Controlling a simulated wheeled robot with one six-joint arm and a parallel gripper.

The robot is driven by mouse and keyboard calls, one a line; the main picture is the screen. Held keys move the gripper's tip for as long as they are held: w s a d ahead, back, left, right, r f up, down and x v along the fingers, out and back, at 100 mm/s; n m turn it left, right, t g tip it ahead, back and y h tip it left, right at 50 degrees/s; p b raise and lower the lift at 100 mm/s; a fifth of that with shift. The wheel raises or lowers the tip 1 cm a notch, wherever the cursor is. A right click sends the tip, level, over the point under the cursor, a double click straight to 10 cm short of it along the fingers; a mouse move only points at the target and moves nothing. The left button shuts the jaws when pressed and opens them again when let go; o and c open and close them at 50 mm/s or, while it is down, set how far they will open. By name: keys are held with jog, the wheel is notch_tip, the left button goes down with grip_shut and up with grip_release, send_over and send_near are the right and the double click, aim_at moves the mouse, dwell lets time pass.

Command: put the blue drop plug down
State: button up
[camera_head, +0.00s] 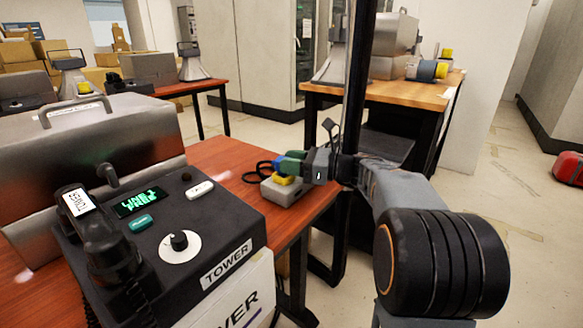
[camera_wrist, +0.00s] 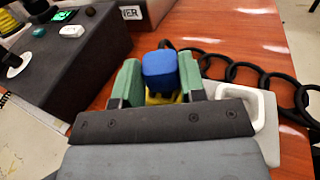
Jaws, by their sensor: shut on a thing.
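The blue drop plug (camera_wrist: 159,70) sits between the two green fingers of my gripper (camera_wrist: 161,84) in the wrist view. In the head view the blue plug (camera_head: 279,168) shows at the fingertips of my gripper (camera_head: 283,166), just above a yellow part (camera_head: 284,180) on a small grey box (camera_head: 287,191). The yellow part also shows below the plug in the wrist view (camera_wrist: 160,98). My gripper is shut on the blue plug. Whether the plug touches the yellow part or the box cannot be told.
A dark phone console (camera_head: 170,230) labelled TOWER, with handset, knob and green display, stands left on the red-brown table (camera_head: 222,153). A black coiled cord (camera_head: 258,173) lies behind the small box. A black post (camera_head: 357,90) rises beside my gripper. Another wooden table (camera_head: 425,90) stands behind.

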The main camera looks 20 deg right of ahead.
jog(key=shift+f, duration=0.15)
jog(key=shift+f, duration=0.3)
jog(key=o, duration=0.9)
jog(key=shift+r, duration=0.1)
jog(key=shift+r, duration=0.3)
jog(key=p+v, duration=0.3)
jog(key=v, duration=0.9)
jog(key=shift+d+p, duration=0.1)
jog(key=shift+p, duration=0.2)
jog(key=shift+w, duration=0.1)
